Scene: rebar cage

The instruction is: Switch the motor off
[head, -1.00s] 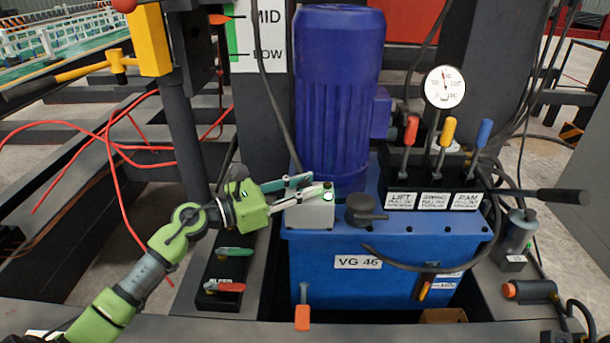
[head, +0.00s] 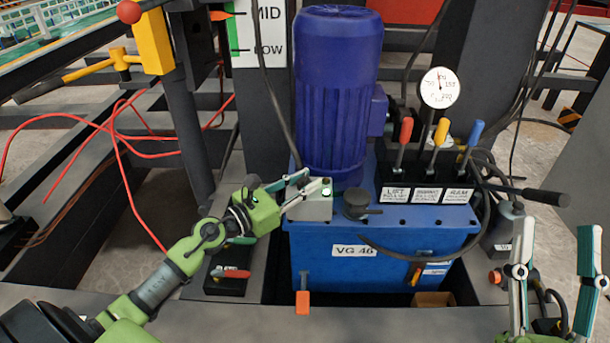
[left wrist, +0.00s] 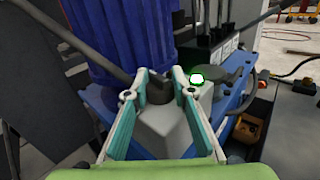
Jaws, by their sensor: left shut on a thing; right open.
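The purple-blue motor (head: 337,100) stands upright on the blue tank (head: 330,262). A grey switch box (head: 318,209) with a lit green button (head: 326,191) sits at the motor's foot. It also shows in the left wrist view (left wrist: 165,130), with the green light (left wrist: 197,78) right of the fingers. My left gripper (head: 312,181) is at the top of this box. In the left wrist view its fingers are shut on a dark knob (left wrist: 157,93) on the box. The knob is hidden in the head view. My right gripper (head: 554,250) is open and empty at the lower right.
A black cap (head: 357,203) is right of the switch box. Red, yellow and blue levers (head: 440,132) and a gauge (head: 439,88) stand at the tank's right. Loose red hoses (head: 112,148) hang at the left.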

